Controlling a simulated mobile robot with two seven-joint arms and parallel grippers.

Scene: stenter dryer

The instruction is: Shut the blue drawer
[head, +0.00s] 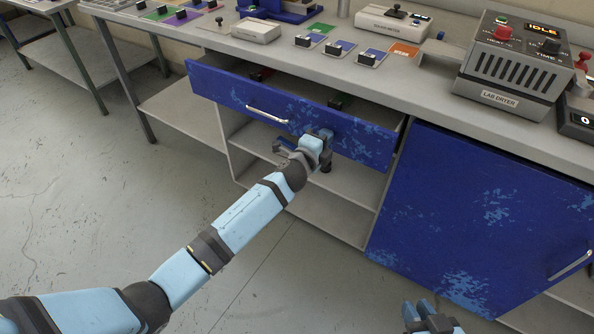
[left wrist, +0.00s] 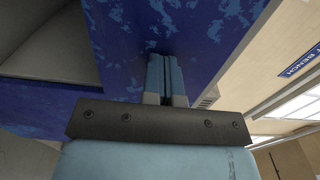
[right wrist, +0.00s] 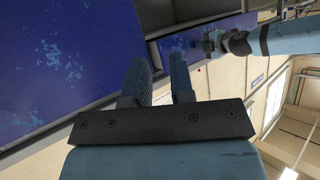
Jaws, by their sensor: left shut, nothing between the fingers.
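The blue drawer (head: 228,88) stands partly pulled out under the bench top, its inside showing behind the scuffed front. Its silver handle (head: 267,115) is left of the middle of the front. My left gripper (head: 322,138) is at the drawer front, right of the handle, with its fingers together and empty. In the left wrist view its closed fingertips (left wrist: 163,58) point at the blue front (left wrist: 190,40); I cannot tell if they touch it. My right gripper (head: 428,308) is low, away from the drawer, its fingers (right wrist: 160,75) apart with nothing between them.
A blue cupboard door (head: 460,215) is right of the drawer, with open shelves (head: 300,190) below the drawer. The bench top carries a lab dryer (head: 515,65), a white meter box (head: 392,25) and several small switch plates. The floor in front is clear.

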